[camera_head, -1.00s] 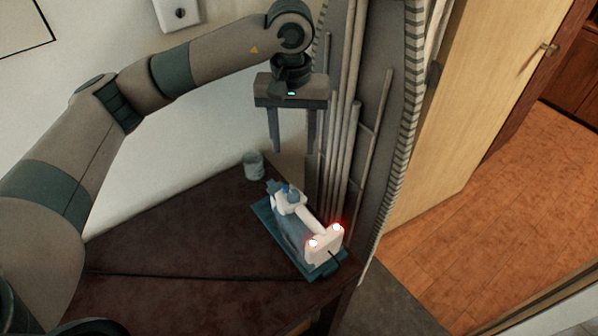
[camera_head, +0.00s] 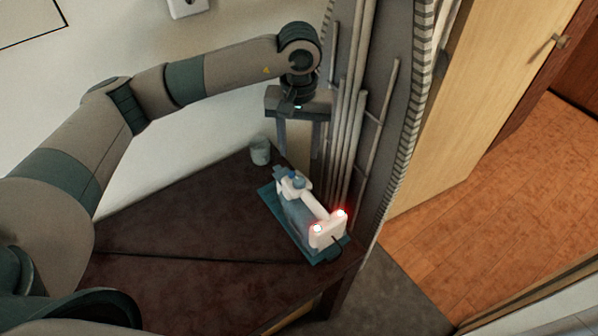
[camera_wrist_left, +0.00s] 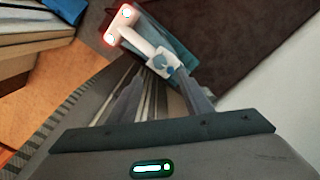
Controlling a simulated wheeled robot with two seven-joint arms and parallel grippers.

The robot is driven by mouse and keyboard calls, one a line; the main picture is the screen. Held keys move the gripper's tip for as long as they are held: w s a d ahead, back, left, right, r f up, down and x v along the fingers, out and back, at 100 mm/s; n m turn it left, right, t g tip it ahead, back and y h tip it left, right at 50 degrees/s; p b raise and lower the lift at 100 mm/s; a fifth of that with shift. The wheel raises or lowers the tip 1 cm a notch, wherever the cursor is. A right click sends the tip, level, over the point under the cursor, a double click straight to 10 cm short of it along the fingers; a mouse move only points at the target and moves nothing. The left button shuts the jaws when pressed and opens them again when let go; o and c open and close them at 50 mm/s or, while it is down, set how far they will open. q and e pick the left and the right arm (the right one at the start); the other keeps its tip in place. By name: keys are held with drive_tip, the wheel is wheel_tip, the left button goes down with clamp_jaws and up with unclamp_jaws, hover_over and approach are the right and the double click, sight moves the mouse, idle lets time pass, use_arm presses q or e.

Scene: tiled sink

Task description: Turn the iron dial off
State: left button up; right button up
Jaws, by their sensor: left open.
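A white and blue iron (camera_head: 314,208) lies on a teal base (camera_head: 269,201) on the dark brown table. Two red-glowing lights show at its near end. A blue dial (camera_head: 297,181) sits at its far end and also shows in the left wrist view (camera_wrist_left: 165,68). My left gripper (camera_head: 298,156) points down above the iron's far end, open, with nothing between its fingers. In the left wrist view the dial end of the iron lies between and beyond the fingertips (camera_wrist_left: 165,80). Whether the fingers touch the iron cannot be told. My right gripper is not in view.
A grey-blue cup (camera_head: 260,151) stands on the table (camera_head: 190,225) behind the iron. A folded board with metal rods (camera_head: 350,120) stands upright close to the gripper's right. The table's left part is clear. A wooden door (camera_head: 480,90) is at the right.

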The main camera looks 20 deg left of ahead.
sight(299, 181)
use_arm(q)
wheel_tip(299, 181, down, 10)
drive_tip(key=p, duration=0.3)
drive_tip(key=shift+r, duration=0.1)
drive_tip(key=shift+f+p, duration=0.35)
drive_tip(key=shift+f, duration=0.5)
drive_tip(key=c, duration=1.1)
